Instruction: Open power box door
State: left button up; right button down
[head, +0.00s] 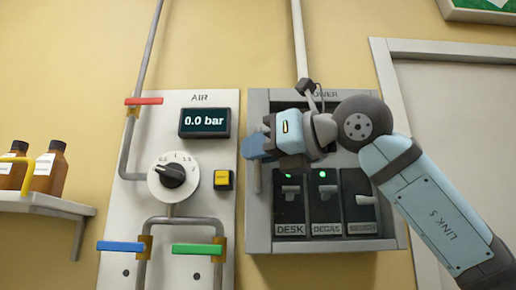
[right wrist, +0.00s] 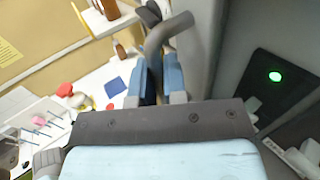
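The grey power box (head: 258,225) hangs on the wall in the middle of the head view. Its switches show inside the frame, two with green lights. I cannot tell how far the door stands open. A grey vertical door handle (head: 257,180) is at the box's left edge. My right gripper (head: 252,147) is at the handle's upper part and hides it there. In the right wrist view the curved handle (right wrist: 168,33) passes between the two blue fingers (right wrist: 154,82), which appear shut on it. My left gripper is in neither view.
The air panel (head: 205,265) with knob, coloured valve levers and a 0.0 bar display (head: 205,121) is close on the left. A shelf (head: 45,203) with brown bottles is further left. A door frame (head: 384,65) stands right of the box.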

jog(key=s+d+n+g+y, duration=0.3)
jog(key=s+d+n+g, duration=0.55)
jog(key=s+g, duration=0.55)
jog(key=s+d+n+g+h+p, duration=0.1)
jog(key=s+d+n+g+h, duration=0.1)
jog(key=d, duration=0.7)
jog(key=s+d+n+g+h, duration=0.3)
jog(key=d+n+g, duration=0.3)
jog(key=d, duration=0.4)
jog(key=shift+s+g+h+p, duration=0.35)
jog(key=shift+g+h, duration=0.25)
jog(key=shift+g, duration=0.2)
jog(key=shift+d, duration=0.1)
